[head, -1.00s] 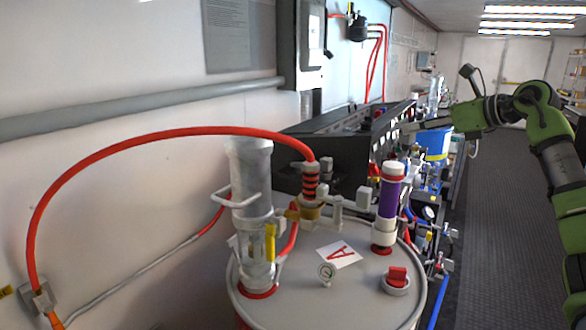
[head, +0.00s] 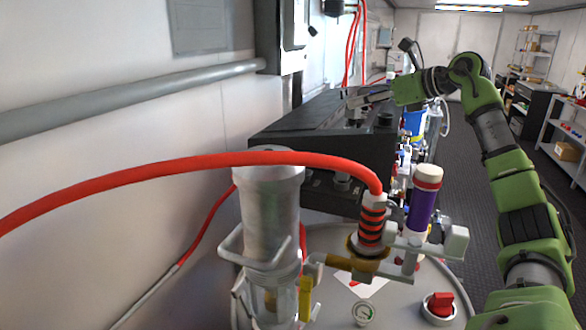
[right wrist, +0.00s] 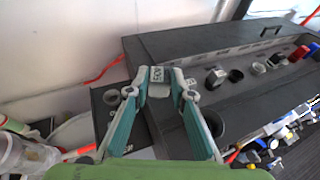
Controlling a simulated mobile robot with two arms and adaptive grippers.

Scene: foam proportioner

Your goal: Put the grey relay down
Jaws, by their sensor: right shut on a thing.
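The grey relay (right wrist: 157,75) is a small block with a pale marked face, held between the fingertips of my right gripper (right wrist: 160,84) in the right wrist view. That gripper is shut on it, above the near part of a long black cabinet (right wrist: 185,42). In the head view my right gripper (head: 362,99) reaches from the right over the top of the same black cabinet (head: 290,128). The relay is too small to make out clearly there. I cannot tell whether it touches the cabinet. My left gripper is not in view.
Several round fittings sit along the cabinet. The aisle floor (head: 465,155) is clear.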

